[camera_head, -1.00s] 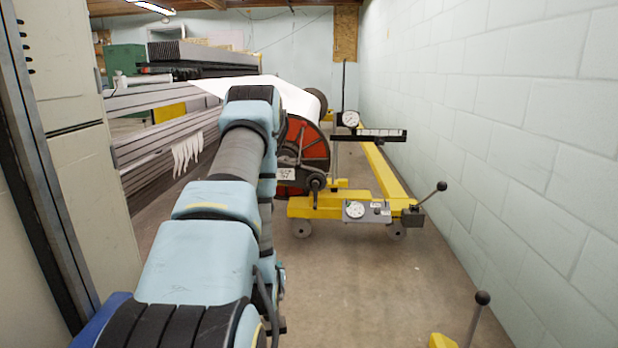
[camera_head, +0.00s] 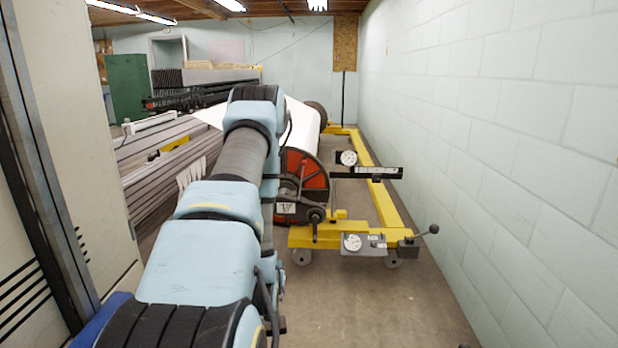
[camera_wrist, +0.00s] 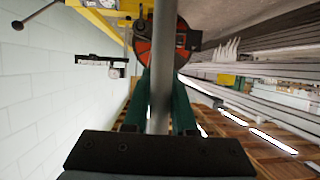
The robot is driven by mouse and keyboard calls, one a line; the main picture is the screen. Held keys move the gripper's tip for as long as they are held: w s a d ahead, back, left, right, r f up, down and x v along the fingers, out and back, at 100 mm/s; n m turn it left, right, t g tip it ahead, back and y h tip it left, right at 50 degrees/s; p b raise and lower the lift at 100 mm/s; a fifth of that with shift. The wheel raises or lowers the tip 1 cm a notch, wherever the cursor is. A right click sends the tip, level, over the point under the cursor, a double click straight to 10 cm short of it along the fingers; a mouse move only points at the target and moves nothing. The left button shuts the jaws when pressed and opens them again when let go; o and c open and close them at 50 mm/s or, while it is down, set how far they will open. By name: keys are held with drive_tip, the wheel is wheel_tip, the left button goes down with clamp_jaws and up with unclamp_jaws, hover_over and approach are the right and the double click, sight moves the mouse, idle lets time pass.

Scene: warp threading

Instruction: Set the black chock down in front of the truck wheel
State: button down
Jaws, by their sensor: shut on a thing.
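The yellow truck (camera_head: 330,235) stands ahead, carrying a red-ended beam (camera_head: 305,174) wound with white. Its near wheels show: a left grey wheel (camera_head: 302,257) and a right grey wheel (camera_head: 393,264), both on the floor. My gripper (camera_wrist: 163,100) has green fingers. They are shut on a grey rod (camera_wrist: 163,60) that runs up between them in the wrist view. I cannot make out the black chock in either view, nor whether the rod belongs to it. My arm hides my gripper in the head view.
A block wall (camera_head: 510,150) runs along the right. Grey slatted metalwork (camera_head: 165,160) stands left of the truck, and a tall pale cabinet (camera_head: 85,150) is close on the left.

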drive_tip(key=s+r+p, duration=0.3)
drive_tip(key=s+r, duration=0.1)
drive_tip(key=r, duration=0.3)
drive_tip(key=shift+s+r+p, duration=0.35)
drive_tip(key=shift+a, duration=0.1)
idle(0.5)
